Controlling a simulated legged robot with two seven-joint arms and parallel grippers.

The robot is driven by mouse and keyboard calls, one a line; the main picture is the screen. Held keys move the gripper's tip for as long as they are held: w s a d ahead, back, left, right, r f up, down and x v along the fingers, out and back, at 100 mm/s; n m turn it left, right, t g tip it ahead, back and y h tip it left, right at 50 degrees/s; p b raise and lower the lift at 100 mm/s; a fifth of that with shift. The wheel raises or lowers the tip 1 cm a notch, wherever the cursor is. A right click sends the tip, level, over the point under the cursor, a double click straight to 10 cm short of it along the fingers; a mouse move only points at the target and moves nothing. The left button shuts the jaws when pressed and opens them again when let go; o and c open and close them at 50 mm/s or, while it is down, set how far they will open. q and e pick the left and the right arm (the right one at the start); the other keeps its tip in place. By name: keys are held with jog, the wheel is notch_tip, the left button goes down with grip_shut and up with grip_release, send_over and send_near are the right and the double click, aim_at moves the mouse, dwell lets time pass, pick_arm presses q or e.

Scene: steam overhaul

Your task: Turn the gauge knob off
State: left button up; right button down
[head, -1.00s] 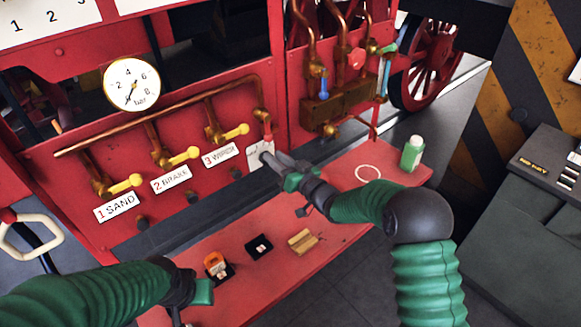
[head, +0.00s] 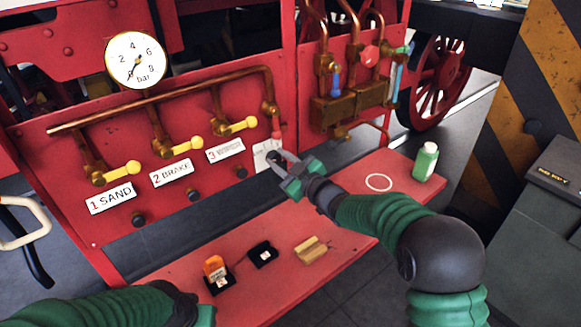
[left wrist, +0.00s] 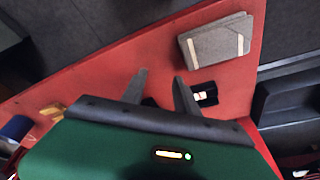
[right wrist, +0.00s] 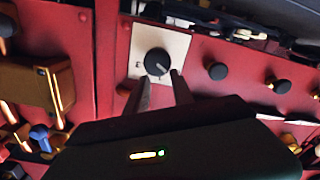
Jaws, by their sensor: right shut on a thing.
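The gauge knob (right wrist: 156,61) is a round black knob with a short white mark, on a white lettered plate (right wrist: 178,43) in the right wrist view. Its mark points toward the lower right there. In the head view the plate (head: 261,152) is on the red panel, right of the third label, and my gripper hides the knob. My right gripper (head: 279,157) is at the plate; its fingers (right wrist: 161,80) are shut on the knob. My left gripper (left wrist: 160,74) is open and empty above the red bench; only part of its arm shows at the head view's lower left.
A round pressure gauge (head: 135,60) sits upper left. Yellow-handled valves (head: 184,146) and copper pipes line the panel. The red bench (head: 345,225) holds an orange item (head: 214,268), a black box (head: 263,252), a brass block (head: 312,250) and a green bottle (head: 426,161).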

pick_arm(q)
jog(key=shift+f, duration=0.35)
pick_arm(e)
jog(key=shift+w+a+f+n, duration=0.1)
jog(key=shift+a+f+n, duration=0.1)
jog(key=shift+f+n, duration=0.1)
